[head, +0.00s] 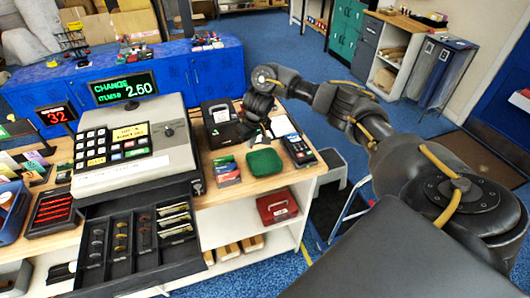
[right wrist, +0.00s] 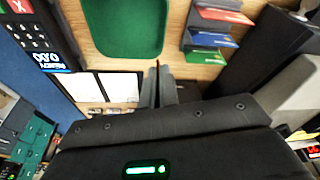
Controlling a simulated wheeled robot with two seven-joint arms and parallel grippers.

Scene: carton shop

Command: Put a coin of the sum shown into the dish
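The cash register (head: 135,145) has a screen (head: 124,88) that reads CHANGE and 2.60. Its drawer (head: 140,262) is open, with coins (head: 120,235) in dark compartments and notes or cards at the right. The green dish (head: 264,162) lies on the counter right of the register; it also shows in the right wrist view (right wrist: 122,22) and looks empty. My right gripper (head: 266,132) is just behind the dish, above the counter. In the right wrist view its fingers (right wrist: 158,78) are closed on a thin reddish-brown edge, seemingly a coin (right wrist: 157,64) seen edge-on. My left gripper is not seen.
A card terminal (head: 298,150) stands right of the dish, and a stack of coloured cards (head: 227,171) left of it. A black printer (head: 220,122) stands behind. A red box (head: 278,207) sits on the shelf below the counter.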

